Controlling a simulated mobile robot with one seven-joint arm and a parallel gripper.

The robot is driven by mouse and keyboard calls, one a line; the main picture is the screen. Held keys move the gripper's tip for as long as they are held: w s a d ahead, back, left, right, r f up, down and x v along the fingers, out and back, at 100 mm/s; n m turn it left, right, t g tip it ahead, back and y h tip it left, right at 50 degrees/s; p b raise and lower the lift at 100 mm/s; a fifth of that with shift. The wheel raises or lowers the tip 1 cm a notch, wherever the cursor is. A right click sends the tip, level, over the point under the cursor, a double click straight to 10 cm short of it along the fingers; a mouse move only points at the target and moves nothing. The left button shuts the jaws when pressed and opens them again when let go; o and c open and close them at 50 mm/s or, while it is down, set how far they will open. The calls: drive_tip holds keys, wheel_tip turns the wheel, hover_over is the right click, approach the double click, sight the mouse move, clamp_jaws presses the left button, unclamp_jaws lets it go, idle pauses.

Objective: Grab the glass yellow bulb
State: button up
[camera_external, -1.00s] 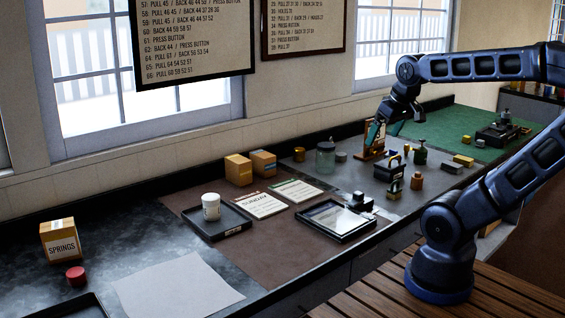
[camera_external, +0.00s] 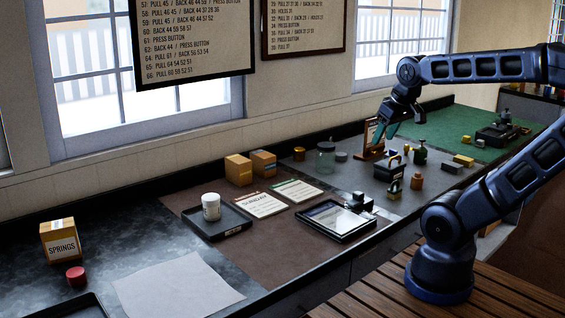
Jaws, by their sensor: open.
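My gripper (camera_external: 386,132) is open, pointing down beside the upright wooden frame (camera_external: 371,143) on the grey mat. Nothing shows between its fingers. I cannot clearly make out a glass yellow bulb. Small yellow things in view are a yellow piece (camera_external: 299,154) left of the glass jar, another (camera_external: 466,139) on the green mat, and a flat yellow block (camera_external: 463,160). They are too small to tell whether any is glass. The gripper is apart from these three. Part of the mat behind the gripper and frame is hidden.
A clear jar (camera_external: 325,158) stands left of the frame. A dark green bottle (camera_external: 420,153), a brown bottle (camera_external: 417,181) and a dark lever device (camera_external: 394,183) stand close below the gripper. A black tray (camera_external: 337,228) and white cup (camera_external: 211,206) are farther left.

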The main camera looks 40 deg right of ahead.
drive_tip(key=w+d+r+m+h, duration=0.1)
drive_tip(key=w+d+m, duration=0.1)
drive_tip(key=w+d, duration=0.75)
drive_tip(key=w+d+r+m, duration=0.1)
drive_tip(key=w+d+r, duration=0.1)
drive_tip(key=w+d, duration=0.8)
drive_tip(key=m+g+h, duration=0.1)
drive_tip(key=m+g, duration=0.1)
drive_tip(key=m, duration=0.2)
hover_over(406, 148)
drive_tip(key=s, duration=0.2)
wheel_tip(406, 148, down, 23)
drive_tip(key=x, duration=0.4)
drive_tip(key=shift+w+a+f, duration=0.25)
drive_tip(key=shift+w+a, duration=0.05)
drive_tip(key=shift+w, duration=0.1)
drive_tip(key=shift+d+x, duration=0.15)
drive_tip(key=shift+x, duration=1.15)
drive_tip(key=shift+d+x, duration=0.15)
drive_tip(key=shift+x, duration=1.15)
drive_tip(key=c, duration=1.1)
